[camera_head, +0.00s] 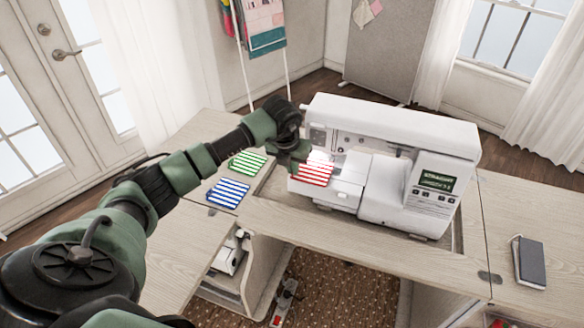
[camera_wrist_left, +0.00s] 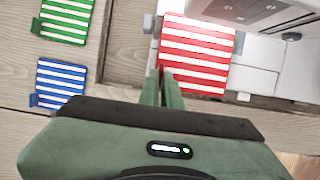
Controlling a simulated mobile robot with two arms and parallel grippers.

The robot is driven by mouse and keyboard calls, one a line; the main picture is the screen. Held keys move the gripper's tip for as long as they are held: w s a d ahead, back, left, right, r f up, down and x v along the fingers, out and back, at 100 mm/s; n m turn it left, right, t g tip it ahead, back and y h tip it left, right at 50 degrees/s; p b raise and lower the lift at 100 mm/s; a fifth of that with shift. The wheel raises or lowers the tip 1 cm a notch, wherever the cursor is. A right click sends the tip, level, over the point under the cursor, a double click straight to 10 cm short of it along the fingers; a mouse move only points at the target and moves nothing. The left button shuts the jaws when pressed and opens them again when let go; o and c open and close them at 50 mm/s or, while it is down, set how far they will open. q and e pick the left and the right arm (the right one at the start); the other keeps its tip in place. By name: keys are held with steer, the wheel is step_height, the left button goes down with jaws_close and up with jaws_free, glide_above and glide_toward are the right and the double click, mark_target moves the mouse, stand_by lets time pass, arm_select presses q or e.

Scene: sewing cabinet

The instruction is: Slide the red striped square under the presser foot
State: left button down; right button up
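The red striped square (camera_head: 313,174) lies flat at the left end of the white sewing machine (camera_head: 385,140), on its bed below the lit needle area. In the left wrist view, the square (camera_wrist_left: 196,52) has its far right part close to the overhanging machine head (camera_wrist_left: 255,10). The presser foot is not clearly visible, so I cannot tell whether the square is under it. My left gripper (camera_head: 298,163) is at the square's left edge. Its fingers (camera_wrist_left: 161,74) are close together, with a bit of red between them, apparently the square's tab. My right gripper is out of view.
A green striped square (camera_head: 247,163) and a blue striped square (camera_head: 228,193) lie on the wooden table left of the machine. A dark notebook (camera_head: 529,262) lies on the right tabletop. An open cabinet with shelves (camera_head: 232,262) is below the front edge.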

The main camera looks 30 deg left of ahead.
arm_select(q)
steer(key=shift+f, duration=0.1)
steer(key=shift+f+b, duration=0.25)
steer(key=shift+b, duration=0.1)
steer(key=shift+w, duration=0.1)
steer(key=shift+w+b, duration=0.15)
steer(key=shift+b, duration=0.15)
stand_by(0.5)
steer(key=shift+w+a+b, duration=0.25)
steer(key=shift+w+b, duration=0.2)
steer(key=shift+w, duration=0.4)
steer(key=shift+w, duration=0.15)
steer(key=shift+w+a+b, duration=0.15)
steer(key=shift+w+b, duration=0.3)
steer(key=shift+w, duration=0.15)
